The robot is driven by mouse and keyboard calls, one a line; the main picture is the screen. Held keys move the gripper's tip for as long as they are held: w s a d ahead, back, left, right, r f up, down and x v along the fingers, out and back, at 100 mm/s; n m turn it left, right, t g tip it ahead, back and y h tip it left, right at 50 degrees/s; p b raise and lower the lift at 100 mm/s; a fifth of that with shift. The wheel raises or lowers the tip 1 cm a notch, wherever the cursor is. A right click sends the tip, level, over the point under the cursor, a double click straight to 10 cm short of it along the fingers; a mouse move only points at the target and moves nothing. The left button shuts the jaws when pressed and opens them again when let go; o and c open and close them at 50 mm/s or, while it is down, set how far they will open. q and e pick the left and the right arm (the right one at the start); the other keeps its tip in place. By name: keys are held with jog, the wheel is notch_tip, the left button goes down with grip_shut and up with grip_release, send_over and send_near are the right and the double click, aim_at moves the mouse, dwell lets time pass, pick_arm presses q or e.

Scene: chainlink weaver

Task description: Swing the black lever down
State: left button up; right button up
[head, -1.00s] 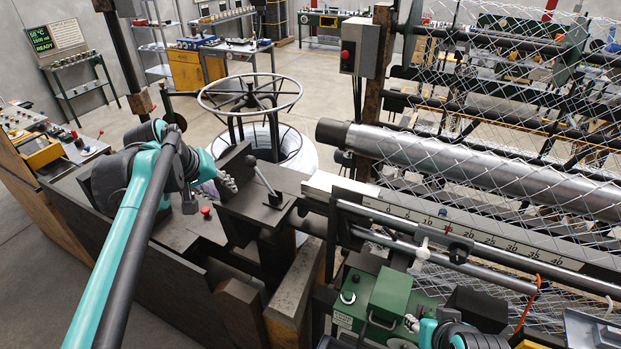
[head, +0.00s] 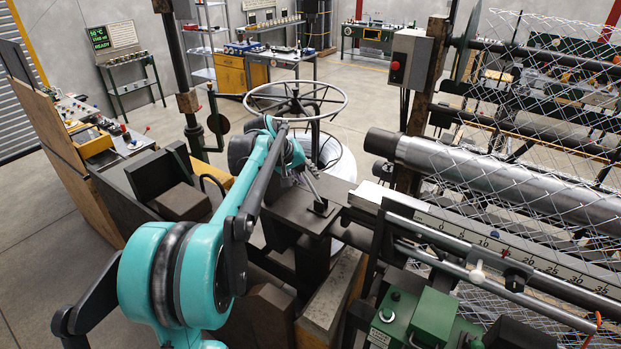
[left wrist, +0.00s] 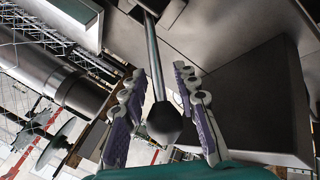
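The black lever (head: 312,188) stands on a dark block in the head view. Its thin metal rod leans up and left from a black base, and its top is hidden behind my left arm. In the left wrist view the lever's round black knob (left wrist: 165,123) sits between the two fingers of my left gripper (left wrist: 158,76). The fingers are open, one on each side, with a visible gap to the knob. In the head view my left gripper (head: 297,174) is at the upper end of the lever, mostly hidden by the arm. My right gripper is not in view.
A long metal roller (head: 500,180) and a ruler rail (head: 500,245) extend to the right. A green box (head: 433,315) is at the front. Dark blocks (head: 180,200) lie left of my left arm.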

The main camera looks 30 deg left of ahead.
pick_arm(q)
jog(key=shift+x, duration=1.1)
grip_shut()
